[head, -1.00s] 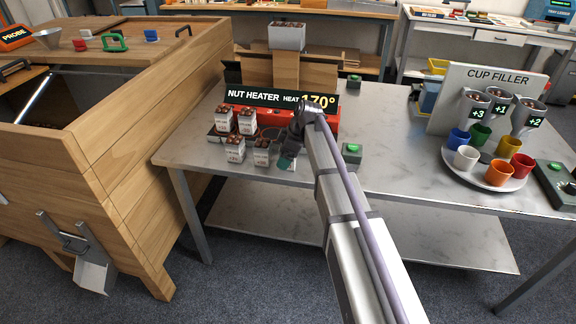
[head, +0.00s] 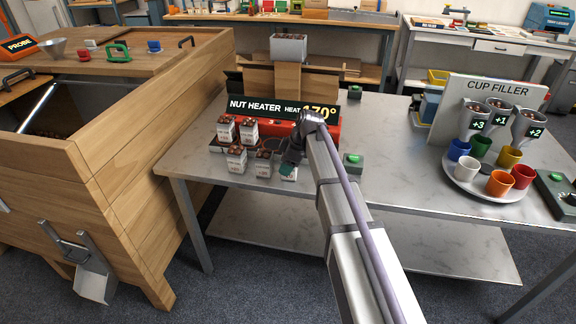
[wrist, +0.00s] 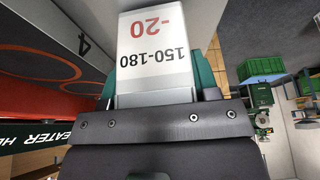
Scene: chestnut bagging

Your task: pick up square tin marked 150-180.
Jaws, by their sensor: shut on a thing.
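The square tin marked 150-180 (wrist: 154,60) fills the upper middle of the wrist view. It is white, with a red -20 and black 150-180 that read upside down. My gripper (wrist: 155,92) is shut on this tin, with green finger parts on both sides of it. In the head view my gripper (head: 288,168) is at the front of the nut heater, and a white tin (head: 289,174) shows partly beneath it. My arm hides part of that area.
Several white tins of nuts (head: 237,160) stand left of my gripper. The nut heater (head: 322,132) is close behind. A green button box (head: 353,164) is to the right. The cup filler's round tray (head: 462,184) with coloured cups is further right.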

